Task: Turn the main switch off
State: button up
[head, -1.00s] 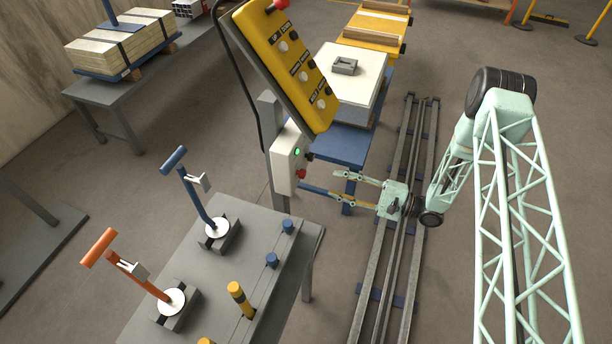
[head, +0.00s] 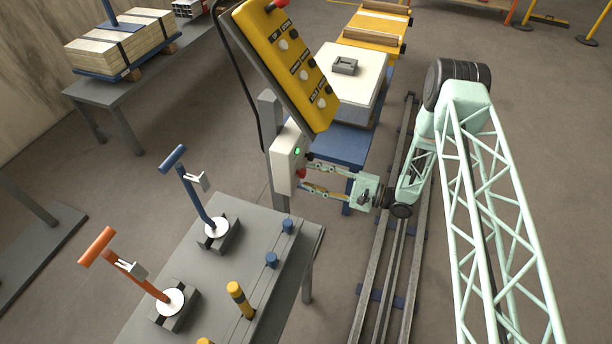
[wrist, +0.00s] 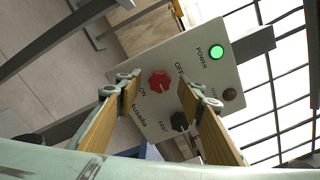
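The main switch is a red knob (wrist: 160,80) on a pale control box (wrist: 200,55), between the labels OFF and ON. The knob also shows at the side of the box (head: 284,165) in the head view (head: 302,174). I cannot tell which label it points to. A green POWER lamp (wrist: 216,52) is lit. My gripper (wrist: 158,108) is open and faces the panel. In the wrist view its fingers stand on either side of the red knob, with no clear contact. In the head view my gripper (head: 308,175) reaches the box from the right.
A black knob (wrist: 179,121) marked FAST sits beside the right finger, and a dark lamp (wrist: 229,94) is nearby. A yellow button panel (head: 285,65) hangs above the box. A grey table with blue and orange levers (head: 195,195) stands at the lower left.

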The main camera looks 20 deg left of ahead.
aim_at(301, 173)
jog(key=shift+a, duration=1.15)
jog(key=shift+c, duration=0.6)
jog(key=c, duration=0.7)
